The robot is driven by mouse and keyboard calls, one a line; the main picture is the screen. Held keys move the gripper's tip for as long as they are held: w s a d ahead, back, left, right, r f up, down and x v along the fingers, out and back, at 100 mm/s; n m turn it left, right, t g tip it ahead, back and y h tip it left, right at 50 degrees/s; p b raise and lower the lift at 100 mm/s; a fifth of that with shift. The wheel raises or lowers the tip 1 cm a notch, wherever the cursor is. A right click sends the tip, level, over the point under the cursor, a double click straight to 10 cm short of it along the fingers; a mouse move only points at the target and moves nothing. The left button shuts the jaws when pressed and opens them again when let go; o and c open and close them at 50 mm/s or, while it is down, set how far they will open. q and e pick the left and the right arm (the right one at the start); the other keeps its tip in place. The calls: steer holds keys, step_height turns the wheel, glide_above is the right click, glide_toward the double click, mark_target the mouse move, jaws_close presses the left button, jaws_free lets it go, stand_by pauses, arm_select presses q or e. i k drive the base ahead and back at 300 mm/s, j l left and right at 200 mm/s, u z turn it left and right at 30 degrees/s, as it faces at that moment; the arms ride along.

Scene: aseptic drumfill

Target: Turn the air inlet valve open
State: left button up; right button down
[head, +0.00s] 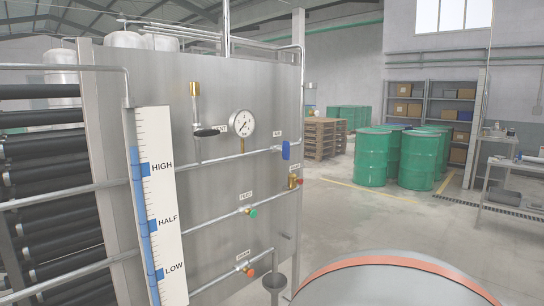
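The air inlet valve (286,150) has a blue handle and sits at the right end of the upper horizontal pipe on the steel panel (215,90). A small label, which seems to read AIR, is just above it. The blue handle stands upright, across the line of the pipe. Neither of my grippers shows in the head view, and nothing touches the handle.
A black-handled valve (207,132), pressure gauge (242,123), brass fitting (292,182), green-handled valve (253,213) and orange-handled valve (250,272) share the panel. A level scale (160,210) stands left. A large round orange-rimmed top (400,285) fills the lower right. Green drums (371,158) stand behind.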

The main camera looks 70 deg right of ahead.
mark_target(286, 148)
steer(key=z, duration=2.25)
steer(key=i+l+u, duration=0.1)
steer(key=i+l, duration=0.4)
steer(key=i+l+u, duration=0.1)
steer(key=i+l, duration=0.35)
steer(key=i+l+u, duration=0.1)
steer(key=i+l, duration=0.35)
steer(key=l, duration=0.15)
steer(key=i+l+u, duration=0.1)
steer(key=i+l, duration=0.3)
steer(key=l, duration=0.2)
